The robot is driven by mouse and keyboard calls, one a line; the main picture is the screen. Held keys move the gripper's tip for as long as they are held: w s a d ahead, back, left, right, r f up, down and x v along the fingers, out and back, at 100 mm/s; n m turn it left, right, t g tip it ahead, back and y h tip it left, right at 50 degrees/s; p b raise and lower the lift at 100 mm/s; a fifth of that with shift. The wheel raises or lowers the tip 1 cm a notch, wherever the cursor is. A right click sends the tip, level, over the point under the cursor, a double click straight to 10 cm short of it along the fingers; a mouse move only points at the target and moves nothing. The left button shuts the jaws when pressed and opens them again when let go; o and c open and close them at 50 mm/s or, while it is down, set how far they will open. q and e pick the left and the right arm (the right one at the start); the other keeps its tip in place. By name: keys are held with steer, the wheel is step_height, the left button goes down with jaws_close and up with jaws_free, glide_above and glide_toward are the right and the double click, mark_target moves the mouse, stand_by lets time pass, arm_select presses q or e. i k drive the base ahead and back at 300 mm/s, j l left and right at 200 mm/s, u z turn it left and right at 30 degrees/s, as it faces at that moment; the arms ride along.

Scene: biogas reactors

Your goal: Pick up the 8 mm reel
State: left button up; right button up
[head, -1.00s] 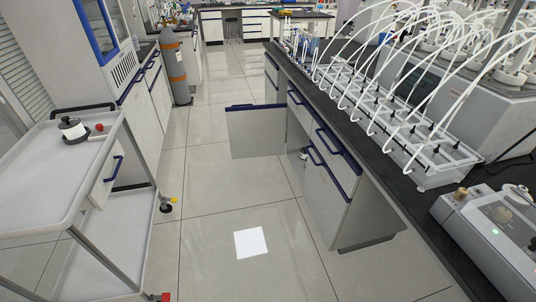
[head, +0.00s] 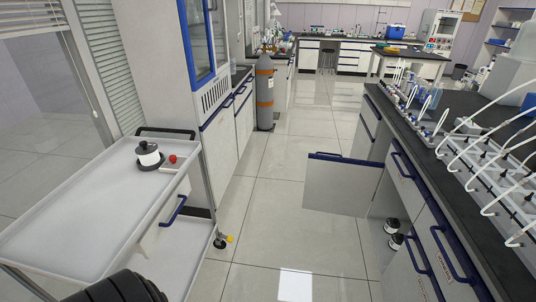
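A white reel with a black top and black base (head: 149,156) stands upright near the far end of the trolley's top. Two small black-and-white items that look like reels, an upper one (head: 391,226) and a lower one (head: 396,241), are low in the open cupboard under the right bench. No size marking is readable on any of them, so I cannot tell which is 8 mm. Neither of my grippers is in view.
A white trolley (head: 75,222) stands at left, with a small red-ended item (head: 172,159) beside the reel. An open cupboard door (head: 345,187) juts into the aisle from the right bench. A grey gas cylinder (head: 265,95) stands farther back. The tiled floor (head: 262,215) between is clear.

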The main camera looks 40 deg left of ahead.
mark_target(149, 153)
steer(key=u, duration=2.25)
steer(key=i+l+u, duration=0.1)
steer(key=i+l, duration=0.15)
steer(key=i+l+u, duration=0.1)
steer(key=l, duration=0.35)
steer(key=i+l+u, duration=0.15)
steer(key=i+l, duration=0.15)
steer(key=i+l+u, duration=0.1)
steer(key=l, duration=0.35)
steer(key=i+l+u, duration=0.1)
steer(key=i+l, duration=0.15)
steer(key=l, duration=0.2)
